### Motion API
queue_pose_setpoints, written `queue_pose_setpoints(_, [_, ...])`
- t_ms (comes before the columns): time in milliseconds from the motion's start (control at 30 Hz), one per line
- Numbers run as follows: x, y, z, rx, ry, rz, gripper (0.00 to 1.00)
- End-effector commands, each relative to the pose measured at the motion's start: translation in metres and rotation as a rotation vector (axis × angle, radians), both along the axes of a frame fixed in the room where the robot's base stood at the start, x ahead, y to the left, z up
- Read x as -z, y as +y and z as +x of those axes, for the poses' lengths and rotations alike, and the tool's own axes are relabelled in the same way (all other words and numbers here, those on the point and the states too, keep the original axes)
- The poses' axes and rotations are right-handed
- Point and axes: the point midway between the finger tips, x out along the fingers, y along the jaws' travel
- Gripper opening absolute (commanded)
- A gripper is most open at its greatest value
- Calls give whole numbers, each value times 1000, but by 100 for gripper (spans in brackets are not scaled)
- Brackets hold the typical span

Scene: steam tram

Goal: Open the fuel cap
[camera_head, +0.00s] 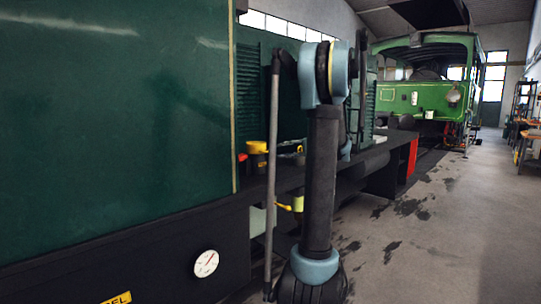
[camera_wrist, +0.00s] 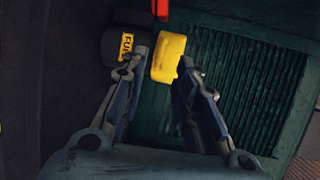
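The yellow fuel cap (camera_wrist: 169,57) sits at the end of a short black filler neck (camera_wrist: 115,48) with a yellow label whose visible letters begin "FU". In the head view the cap (camera_head: 257,147) is on top of the upright neck, on the dark ledge beside the green body. My gripper (camera_wrist: 163,66) is open in the wrist view. Its two fingers point at the cap; the left tip is by the neck and cap edge, the right tip at the cap's far side. Whether either finger touches cannot be told. The fingers are not visible in the head view.
A large green tank panel (camera_head: 120,110) fills the left, with a white gauge (camera_head: 206,263) below. A grey upright rail (camera_head: 271,170) stands near my arm. A red piece (camera_wrist: 160,8) lies beyond the cap, and louvres (camera_wrist: 240,85) are at right. Floor on the right is open.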

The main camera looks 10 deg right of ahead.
Motion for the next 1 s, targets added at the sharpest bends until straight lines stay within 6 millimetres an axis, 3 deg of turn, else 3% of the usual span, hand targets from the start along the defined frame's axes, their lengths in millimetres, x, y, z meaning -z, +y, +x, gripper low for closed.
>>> queue_pose_setpoints(400, [11,51,30,-3,0,-1,28])
queue_pose_setpoints(867, [13,60,36,-1,0,0,28])
queue_pose_setpoints(1000, [13,59,35,-1,0,0,1])
